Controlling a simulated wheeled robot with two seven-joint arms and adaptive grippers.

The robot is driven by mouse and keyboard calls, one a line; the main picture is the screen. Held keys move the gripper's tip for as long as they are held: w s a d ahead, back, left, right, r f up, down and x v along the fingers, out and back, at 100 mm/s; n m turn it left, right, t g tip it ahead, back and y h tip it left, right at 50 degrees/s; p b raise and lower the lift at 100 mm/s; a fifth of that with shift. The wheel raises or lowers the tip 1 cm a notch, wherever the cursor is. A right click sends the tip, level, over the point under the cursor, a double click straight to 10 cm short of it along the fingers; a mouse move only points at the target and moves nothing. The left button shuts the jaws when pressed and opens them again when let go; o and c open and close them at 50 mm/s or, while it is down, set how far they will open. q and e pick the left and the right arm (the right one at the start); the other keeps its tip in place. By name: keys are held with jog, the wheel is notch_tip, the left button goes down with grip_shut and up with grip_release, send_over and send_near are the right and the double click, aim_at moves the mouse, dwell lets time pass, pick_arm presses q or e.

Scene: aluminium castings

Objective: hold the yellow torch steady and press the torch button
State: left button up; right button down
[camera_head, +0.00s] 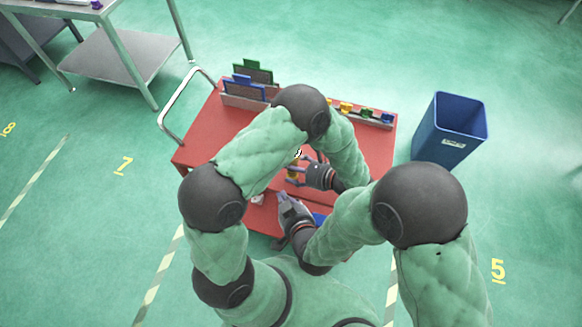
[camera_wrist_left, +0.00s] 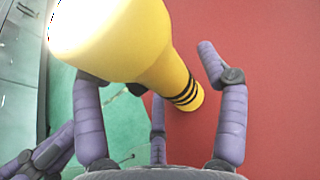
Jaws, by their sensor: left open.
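The yellow torch (camera_wrist_left: 140,45) fills the top of the left wrist view. Its bright white lens end is at upper left and its black-ringed tail points down and right. In the head view it is a small yellow patch (camera_head: 292,174) over the red cart, partly hidden. My left gripper (camera_head: 302,165) is open at the torch, with its fingers (camera_wrist_left: 158,90) on either side of the body; whether they touch is unclear. My right gripper (camera_head: 284,202) is just below, nearer my body, its fingers not clear enough to read. I cannot make out the torch button.
The red cart (camera_head: 205,139) has a metal handle (camera_head: 168,122) at left. Blue and green upright pieces (camera_head: 243,88) stand at its back, and small coloured parts line a strip (camera_head: 385,122) at back right. A blue bin (camera_head: 447,130) stands right of it. A metal table (camera_head: 105,60) is at upper left.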

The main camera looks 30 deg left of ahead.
pick_arm(q)
jog(key=v, duration=1.2)
jog(key=shift+f, duration=0.15)
